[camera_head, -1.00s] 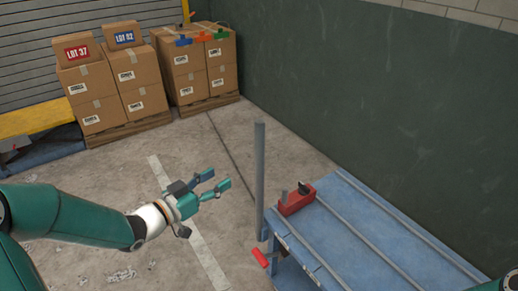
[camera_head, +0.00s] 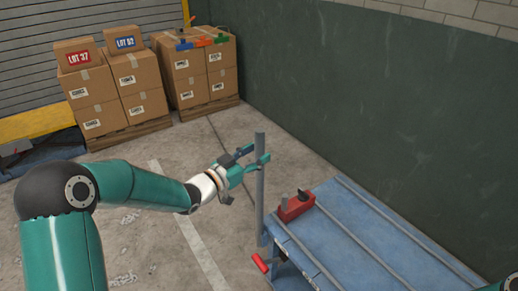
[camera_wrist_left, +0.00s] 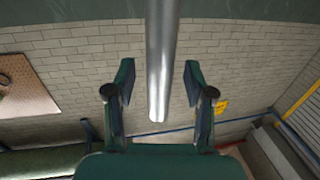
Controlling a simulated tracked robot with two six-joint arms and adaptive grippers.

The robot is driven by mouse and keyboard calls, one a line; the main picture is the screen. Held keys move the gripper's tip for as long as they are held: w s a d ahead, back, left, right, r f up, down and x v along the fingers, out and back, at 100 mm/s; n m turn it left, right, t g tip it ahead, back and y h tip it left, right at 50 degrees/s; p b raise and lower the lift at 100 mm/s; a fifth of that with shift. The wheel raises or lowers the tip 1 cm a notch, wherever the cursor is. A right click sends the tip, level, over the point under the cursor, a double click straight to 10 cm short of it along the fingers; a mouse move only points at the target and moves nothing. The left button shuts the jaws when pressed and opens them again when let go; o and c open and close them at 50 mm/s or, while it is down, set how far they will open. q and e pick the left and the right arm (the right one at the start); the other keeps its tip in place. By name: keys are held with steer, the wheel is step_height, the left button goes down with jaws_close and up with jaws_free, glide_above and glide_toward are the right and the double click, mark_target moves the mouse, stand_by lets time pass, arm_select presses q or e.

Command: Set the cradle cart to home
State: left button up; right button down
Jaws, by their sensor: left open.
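A blue platform (camera_head: 365,232) with grey rails along its top stands at the lower right in the head view; it may be the cradle cart, but no label shows. A grey upright post (camera_head: 260,205) rises at its near left corner. A red block (camera_head: 296,206) with a black knob sits on the platform beside the post. A red handle (camera_head: 260,262) sticks out low at the front left edge. My left gripper (camera_head: 257,153) is open near the top of the post. In the left wrist view the post (camera_wrist_left: 160,60) shows between the spread fingers. My right gripper is out of view.
Stacked cardboard boxes (camera_head: 92,98) stand on pallets at the back left, with more boxes (camera_head: 200,72) beside them. A dark green wall (camera_head: 380,110) runs along the right. The concrete floor (camera_head: 150,235) left of the platform is clear.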

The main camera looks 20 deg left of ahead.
arm_select(q)
steer(key=shift+x, duration=0.95)
jaws_close()
